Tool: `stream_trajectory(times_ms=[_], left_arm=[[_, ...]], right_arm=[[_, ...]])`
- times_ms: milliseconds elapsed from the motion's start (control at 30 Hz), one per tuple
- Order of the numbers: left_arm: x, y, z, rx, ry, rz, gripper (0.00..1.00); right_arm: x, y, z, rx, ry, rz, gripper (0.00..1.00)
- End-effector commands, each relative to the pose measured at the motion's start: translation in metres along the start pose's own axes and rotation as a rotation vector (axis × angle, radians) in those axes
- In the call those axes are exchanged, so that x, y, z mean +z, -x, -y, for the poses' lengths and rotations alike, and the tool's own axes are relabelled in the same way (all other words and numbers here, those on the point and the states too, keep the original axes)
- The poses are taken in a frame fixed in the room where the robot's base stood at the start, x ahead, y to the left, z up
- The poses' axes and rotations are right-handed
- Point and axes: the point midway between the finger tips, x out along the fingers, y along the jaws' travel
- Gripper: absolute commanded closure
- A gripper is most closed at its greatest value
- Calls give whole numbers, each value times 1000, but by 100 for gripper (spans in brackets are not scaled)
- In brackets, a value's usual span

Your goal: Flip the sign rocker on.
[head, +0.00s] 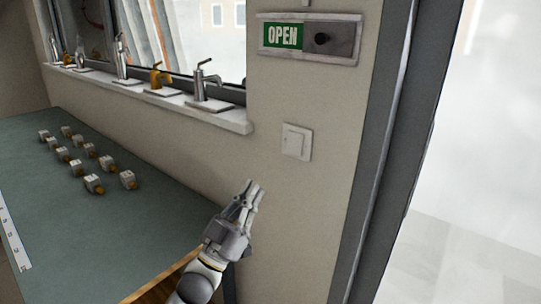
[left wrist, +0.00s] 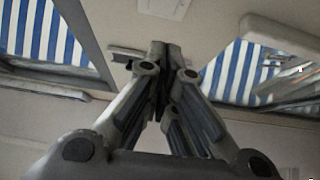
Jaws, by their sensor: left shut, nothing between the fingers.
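The white rocker switch (head: 296,142) is on the beige wall below the sign, between the window and the door frame. I cannot tell from its face which way it is tipped. My right gripper is not in view.
A window sill (head: 150,95) with several faucets runs along the wall at left. Below it is a green-topped bench (head: 100,225) with several small fittings and a white ruler (head: 12,238). A dark door frame (head: 385,150) stands right of the rocker.

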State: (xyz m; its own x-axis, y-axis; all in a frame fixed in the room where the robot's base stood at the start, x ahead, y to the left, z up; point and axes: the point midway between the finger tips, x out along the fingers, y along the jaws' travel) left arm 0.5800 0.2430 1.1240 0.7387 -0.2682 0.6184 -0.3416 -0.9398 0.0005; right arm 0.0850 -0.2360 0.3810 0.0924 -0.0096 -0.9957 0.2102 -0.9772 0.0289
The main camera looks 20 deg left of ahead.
Motion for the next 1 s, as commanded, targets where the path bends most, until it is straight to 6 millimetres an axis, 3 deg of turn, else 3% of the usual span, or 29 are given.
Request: stream_trajectory(times_ms=[433,633,1000], left_arm=[[-4,-97,0,0,1,-3,100],[18,-110,0,-2,1,1,100],[28,-118,0,-1,1,0,100]], right_arm=[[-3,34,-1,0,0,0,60],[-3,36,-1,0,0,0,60],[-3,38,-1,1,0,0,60]])
